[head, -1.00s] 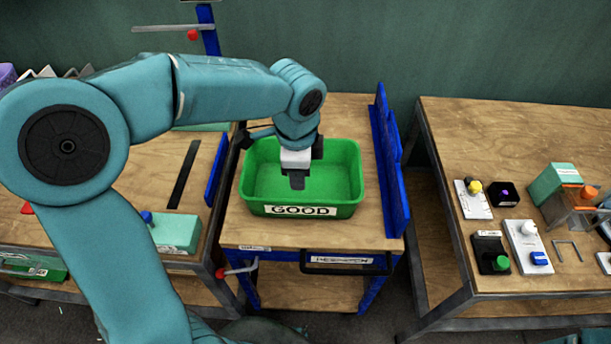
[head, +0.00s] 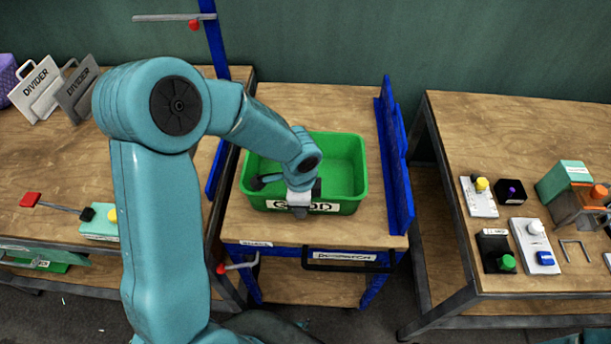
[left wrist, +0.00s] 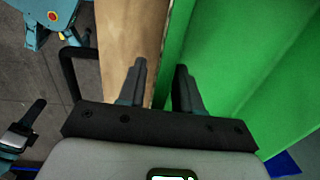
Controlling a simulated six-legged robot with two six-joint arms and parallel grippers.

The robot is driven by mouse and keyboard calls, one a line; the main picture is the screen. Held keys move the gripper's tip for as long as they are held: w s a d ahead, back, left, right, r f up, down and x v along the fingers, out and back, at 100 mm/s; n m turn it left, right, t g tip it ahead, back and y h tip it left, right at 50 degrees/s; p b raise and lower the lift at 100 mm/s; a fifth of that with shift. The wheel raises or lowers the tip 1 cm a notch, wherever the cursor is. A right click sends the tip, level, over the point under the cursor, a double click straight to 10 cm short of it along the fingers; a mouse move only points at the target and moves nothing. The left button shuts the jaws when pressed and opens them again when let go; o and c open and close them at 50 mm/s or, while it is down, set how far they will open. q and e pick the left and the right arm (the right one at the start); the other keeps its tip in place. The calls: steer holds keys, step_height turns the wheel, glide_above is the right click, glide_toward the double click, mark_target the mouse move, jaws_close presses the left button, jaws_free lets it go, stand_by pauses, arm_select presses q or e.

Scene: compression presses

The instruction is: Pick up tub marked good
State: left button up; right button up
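The green tub (head: 345,165) labelled GOOD stands upright on the wooden top of a blue-framed stand; it looks empty. My left gripper (head: 300,208) is at the tub's front wall, pointing down and covering part of the label. In the left wrist view, the fingers of my left gripper (left wrist: 161,68) are apart. One finger is over the wooden top outside the tub (left wrist: 225,50), the other on the green side, with the tub's edge between them. I cannot tell how far down the fingers reach.
A blue rail (head: 392,150) borders the stand's right side. A bench on the right holds small button devices (head: 498,252) and a teal box (head: 564,180). Dividers (head: 36,88) stand on the left bench. A dark handle (head: 350,262) sticks out at the stand's front.

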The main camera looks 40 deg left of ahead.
arm_select(q)
steer(key=shift+w+a+f, duration=0.1)
steer(key=shift+w+f, duration=0.05)
steer(key=shift+f, duration=0.2)
steer(key=shift+s+r, duration=0.2)
steer(key=shift+s, duration=0.1)
steer(key=c, duration=0.4)
steer(key=shift+w, duration=0.1)
jaws_close()
